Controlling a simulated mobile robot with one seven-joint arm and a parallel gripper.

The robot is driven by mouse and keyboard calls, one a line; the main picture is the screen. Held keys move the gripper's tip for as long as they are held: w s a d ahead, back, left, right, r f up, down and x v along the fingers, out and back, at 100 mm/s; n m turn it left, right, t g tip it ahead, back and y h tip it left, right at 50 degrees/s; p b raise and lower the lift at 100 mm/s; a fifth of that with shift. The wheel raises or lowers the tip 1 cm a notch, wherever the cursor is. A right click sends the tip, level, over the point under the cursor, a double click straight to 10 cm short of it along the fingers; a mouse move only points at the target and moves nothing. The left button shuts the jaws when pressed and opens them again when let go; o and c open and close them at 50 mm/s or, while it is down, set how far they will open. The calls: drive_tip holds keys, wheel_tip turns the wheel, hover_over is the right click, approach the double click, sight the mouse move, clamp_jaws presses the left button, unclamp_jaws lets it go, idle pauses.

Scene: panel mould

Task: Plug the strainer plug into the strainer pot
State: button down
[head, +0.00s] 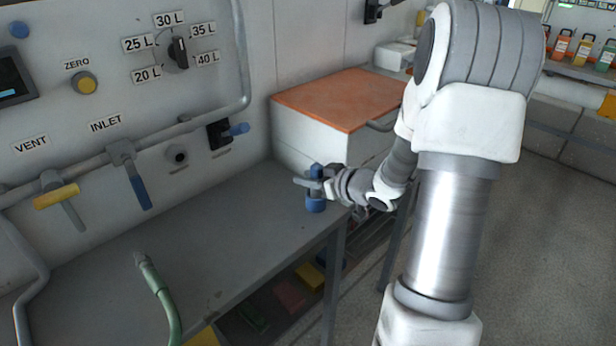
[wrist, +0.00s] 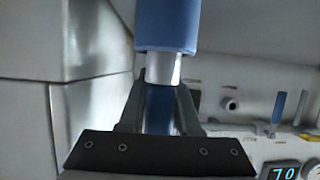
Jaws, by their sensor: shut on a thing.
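The strainer plug, a blue cylinder (head: 315,204) with a silver band, is in my gripper (head: 308,184) above the right end of the grey bench. In the head view it looks about upright. In the wrist view the blue plug (wrist: 168,25) fills the top middle, and my gripper (wrist: 160,105) is shut on its lower part. A round grey socket with a dark hole (head: 177,155) on the wall panel looks like the strainer pot; its label is too small to read. It also shows in the wrist view (wrist: 230,104). The plug is apart from it, to its right.
A black box with a blue handle (head: 221,134) sits on the panel just right of the socket. A blue inlet lever (head: 138,188) and a yellow vent handle (head: 57,196) are further left. An orange-topped cabinet (head: 340,97) stands behind my gripper. A green hose (head: 160,292) rises at the bench front.

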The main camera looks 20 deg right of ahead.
drive_tip(key=shift+f+b, duration=0.75)
drive_tip(key=shift+f, duration=0.35)
drive_tip(key=c, duration=0.5)
unclamp_jaws()
drive_tip(key=p+v, duration=0.4)
drive_tip(key=v, duration=1.3)
drive_tip(key=shift+s+d+r, duration=0.1)
drive_tip(key=shift+s+r, duration=0.1)
